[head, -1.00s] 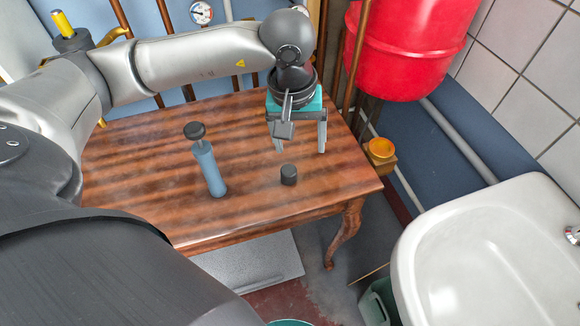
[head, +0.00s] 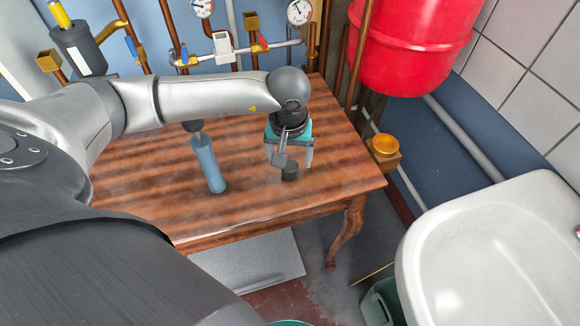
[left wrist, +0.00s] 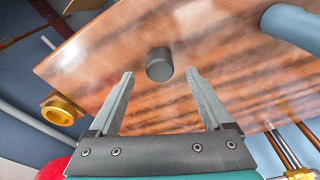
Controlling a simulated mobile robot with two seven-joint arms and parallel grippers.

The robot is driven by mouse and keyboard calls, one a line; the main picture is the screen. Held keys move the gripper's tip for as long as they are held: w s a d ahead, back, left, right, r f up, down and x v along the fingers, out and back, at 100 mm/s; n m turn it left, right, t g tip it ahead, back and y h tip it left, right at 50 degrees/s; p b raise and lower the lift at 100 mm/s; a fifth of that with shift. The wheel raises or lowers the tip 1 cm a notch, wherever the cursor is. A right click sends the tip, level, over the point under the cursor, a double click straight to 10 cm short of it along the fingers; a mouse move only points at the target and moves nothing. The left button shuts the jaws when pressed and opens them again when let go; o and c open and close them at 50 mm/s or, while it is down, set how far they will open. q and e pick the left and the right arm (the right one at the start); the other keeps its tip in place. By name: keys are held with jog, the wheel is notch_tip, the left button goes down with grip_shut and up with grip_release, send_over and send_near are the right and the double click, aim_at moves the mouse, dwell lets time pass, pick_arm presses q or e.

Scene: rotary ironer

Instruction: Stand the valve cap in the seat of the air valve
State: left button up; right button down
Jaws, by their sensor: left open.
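The valve cap, a small dark grey cylinder (head: 290,174), stands upright on the wooden table near its front right. It also shows in the left wrist view (left wrist: 159,66), just beyond the fingertips and between their lines. My left gripper (head: 292,164) is open and empty over the cap, pointing down; one finger partly overlaps the cap in the head view. The left wrist view shows both fingers (left wrist: 161,76) spread apart. A brass, cup-like fitting (head: 385,146) off the table's right edge looks like the air valve's seat; it also shows in the left wrist view (left wrist: 62,108). My right gripper is not in view.
Pipes with gauges (head: 300,12) run behind. A red tank (head: 410,45) hangs above the fitting, and a white sink (head: 490,250) stands at right.

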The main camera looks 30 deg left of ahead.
aim_at(290, 166)
pick_arm(q)
jog(key=f, duration=0.3)
jog(key=shift+w+a+f, duration=0.1)
jog(key=shift+w+a, duration=0.05)
jog(key=shift+w, duration=0.05)
jog(key=shift+c, duration=0.2)
grip_shut()
dwell(0.3)
